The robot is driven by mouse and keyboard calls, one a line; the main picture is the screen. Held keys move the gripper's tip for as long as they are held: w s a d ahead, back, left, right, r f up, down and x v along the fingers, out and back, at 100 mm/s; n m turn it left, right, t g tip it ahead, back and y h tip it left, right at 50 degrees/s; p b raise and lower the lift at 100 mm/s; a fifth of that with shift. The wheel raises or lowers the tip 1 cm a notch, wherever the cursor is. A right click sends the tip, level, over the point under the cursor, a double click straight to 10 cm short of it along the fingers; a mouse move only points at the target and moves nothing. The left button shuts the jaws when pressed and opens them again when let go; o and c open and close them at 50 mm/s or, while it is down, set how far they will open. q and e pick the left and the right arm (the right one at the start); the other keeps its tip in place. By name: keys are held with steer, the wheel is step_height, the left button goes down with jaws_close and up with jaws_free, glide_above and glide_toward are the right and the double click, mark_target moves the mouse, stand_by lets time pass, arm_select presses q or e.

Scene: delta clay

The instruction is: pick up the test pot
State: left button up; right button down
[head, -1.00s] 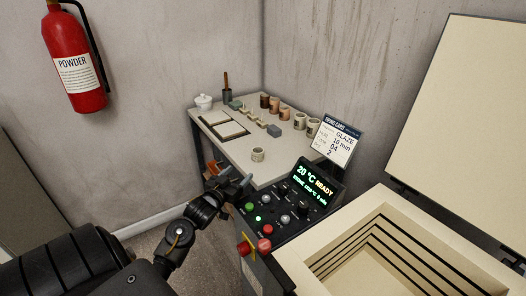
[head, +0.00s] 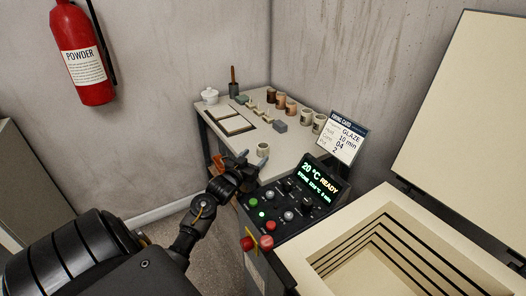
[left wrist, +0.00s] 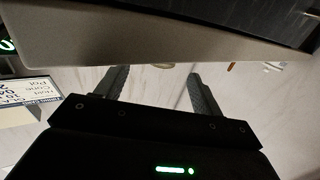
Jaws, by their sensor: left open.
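A small pale pot (head: 263,147), which I take for the test pot, stands upright near the front edge of the worktable (head: 290,155). My left gripper (head: 253,158) is open and empty at the table's front edge, just in front of the pot. In the head view its fingers overlap the pot's lower part, and I cannot tell whether they touch it. In the left wrist view the open jaws (left wrist: 157,82) show with pale wall between them. A small beige bit shows beyond the fingers, too little to identify. My right gripper is out of view.
A control panel (head: 288,205) and an open kiln (head: 330,245) stand right of my arm. A firing card (head: 345,138) stands at the table's right. The table around the pot is clear.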

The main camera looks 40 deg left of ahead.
mark_target(260, 149)
arm_select(q)
steer(key=x, duration=0.4)
steer(key=shift+w+a+r+p, duration=0.2)
steer(key=shift+r+p, duration=0.1)
steer(key=shift+r, duration=0.05)
steer(key=shift+w+a, duration=0.1)
steer(key=shift+w, duration=0.25)
steer(key=c, duration=1.1)
steer(key=shift+o, duration=0.2)
steer(key=shift+r, duration=0.1)
